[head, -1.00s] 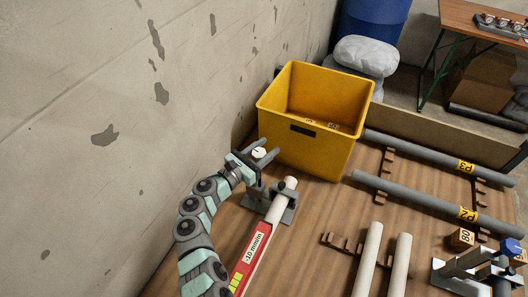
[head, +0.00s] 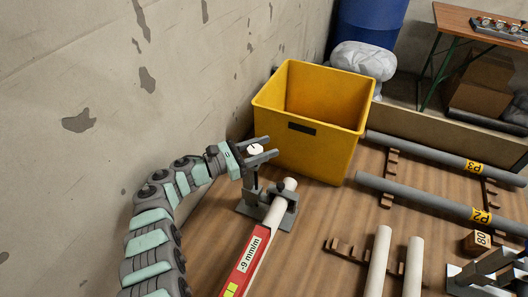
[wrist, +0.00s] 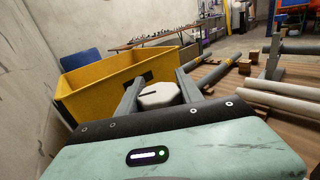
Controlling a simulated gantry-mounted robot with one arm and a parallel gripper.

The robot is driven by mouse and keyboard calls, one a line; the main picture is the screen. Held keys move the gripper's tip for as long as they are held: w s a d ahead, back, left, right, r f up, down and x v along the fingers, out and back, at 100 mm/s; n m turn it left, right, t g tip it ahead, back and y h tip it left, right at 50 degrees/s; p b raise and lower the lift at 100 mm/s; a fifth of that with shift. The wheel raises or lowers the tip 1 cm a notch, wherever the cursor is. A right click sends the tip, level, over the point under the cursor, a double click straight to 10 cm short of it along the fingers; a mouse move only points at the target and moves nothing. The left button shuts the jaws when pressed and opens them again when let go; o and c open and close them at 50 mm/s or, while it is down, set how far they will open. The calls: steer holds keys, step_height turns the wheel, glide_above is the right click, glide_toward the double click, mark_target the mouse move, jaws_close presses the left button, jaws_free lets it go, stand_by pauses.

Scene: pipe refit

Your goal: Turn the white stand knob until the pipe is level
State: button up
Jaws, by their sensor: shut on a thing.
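The white stand knob (head: 256,149) sits at the top of the grey pipe stand (head: 258,208), with a dark mark on its top. It also shows in the wrist view (wrist: 160,95). My gripper (head: 262,149) is shut on the knob, one finger on each side of it. The white pipe (head: 279,205) rests in the stand and runs toward the bottom of the head view. A red level (head: 244,262) lies along the pipe; its label reads "-9 mm/m". Part of a yellow-green vial shows at its lower end, but the bubble cannot be read.
A yellow bin (head: 306,150) stands just behind the stand. Grey pipes tagged P3 (head: 474,167) and P2 (head: 481,215) lie on wooden racks to the right. Two white pipes (head: 379,262) lie right of the stand. The wall is close on the left.

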stand_by(0.3)
steer(key=o, duration=1.4)
steer(key=shift+d, duration=0.1)
step_height(320, 180, up, 20)
steer(key=p, duration=0.9)
steer(key=shift+p, duration=0.35)
